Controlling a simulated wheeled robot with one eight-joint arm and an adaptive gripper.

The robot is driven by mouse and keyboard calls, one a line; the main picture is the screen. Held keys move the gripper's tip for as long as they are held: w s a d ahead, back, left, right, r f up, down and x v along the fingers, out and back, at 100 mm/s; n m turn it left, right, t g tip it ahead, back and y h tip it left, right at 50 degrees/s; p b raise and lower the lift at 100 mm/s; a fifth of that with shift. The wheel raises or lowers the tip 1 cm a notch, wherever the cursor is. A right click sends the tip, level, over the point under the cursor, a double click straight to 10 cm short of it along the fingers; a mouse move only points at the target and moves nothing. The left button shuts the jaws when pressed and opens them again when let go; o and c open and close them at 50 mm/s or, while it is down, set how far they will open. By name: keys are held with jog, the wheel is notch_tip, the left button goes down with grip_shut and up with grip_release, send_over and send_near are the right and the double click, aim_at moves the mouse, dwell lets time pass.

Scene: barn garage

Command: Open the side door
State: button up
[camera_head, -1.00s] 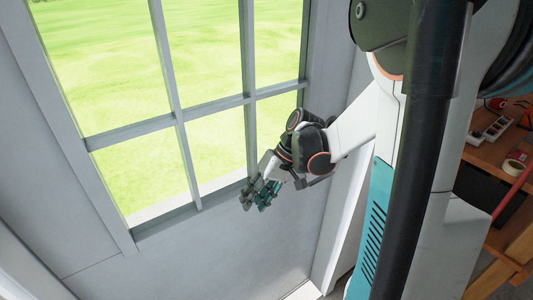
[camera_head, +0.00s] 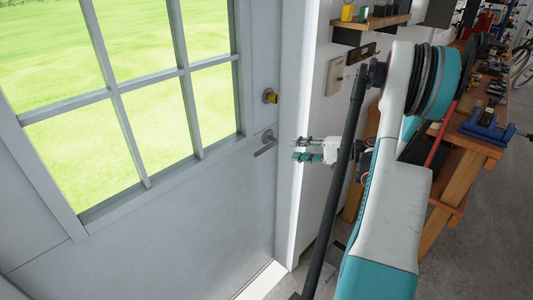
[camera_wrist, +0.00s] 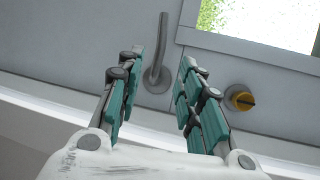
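The side door (camera_head: 180,215) is grey with a window of several panes, and it looks shut in its frame. Its lever handle (camera_head: 266,146) is metal and sits near the door's right edge. A brass deadbolt (camera_head: 270,97) is above it. My gripper (camera_head: 300,149) is open and empty, just right of the handle and pointing left at it. In the wrist view the handle (camera_wrist: 158,58) shows ahead, between the lines of the open fingers (camera_wrist: 158,85). The deadbolt (camera_wrist: 240,98) is to the right there. I see no contact with the handle.
A white door frame and wall stand right of the door, with a switch plate (camera_head: 335,77) and a small shelf (camera_head: 370,22). A wooden workbench (camera_head: 465,150) with tools and a blue vise (camera_head: 487,127) is farther right. Floor shows between.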

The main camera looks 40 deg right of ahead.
aim_at(268, 149)
jog(key=b+x, duration=0.3)
jog(key=x, duration=1)
jog(key=shift+a, duration=0.1)
jog(key=shift+r, duration=0.1)
grip_shut()
